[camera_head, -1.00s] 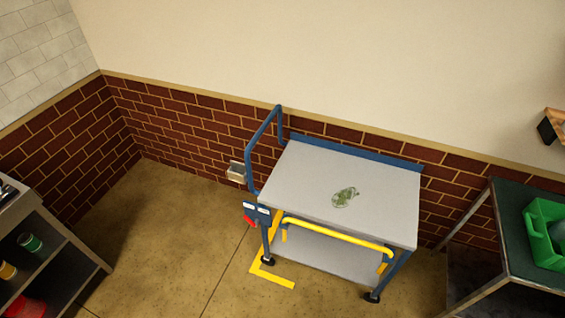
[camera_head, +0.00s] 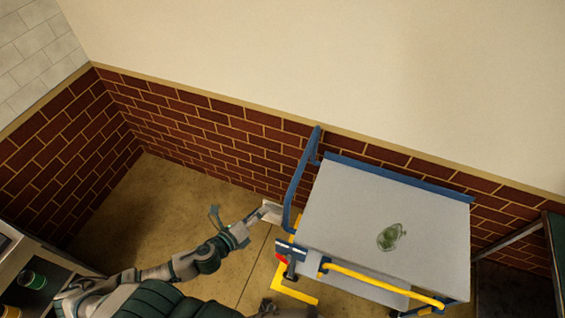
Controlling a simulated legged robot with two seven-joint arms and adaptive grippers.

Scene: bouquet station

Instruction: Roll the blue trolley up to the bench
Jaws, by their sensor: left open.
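The blue trolley (camera_head: 340,215) stands against the brick wall, with a grey top, a blue upright push handle (camera_head: 297,185) at its left end and a yellow rail (camera_head: 385,283) along its front. A clear item with green contents (camera_head: 390,237) lies on its top. My left arm reaches in from the lower left. My left gripper (camera_head: 234,222) is open and empty, just left of the handle and apart from it in the picture.
A yellow floor mark (camera_head: 292,292) lies by the trolley's front left corner. A pale wall box (camera_head: 271,211) shows between gripper and handle. A shelf unit (camera_head: 40,262) with a green can (camera_head: 32,280) stands at the left. Floor left of the trolley is clear.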

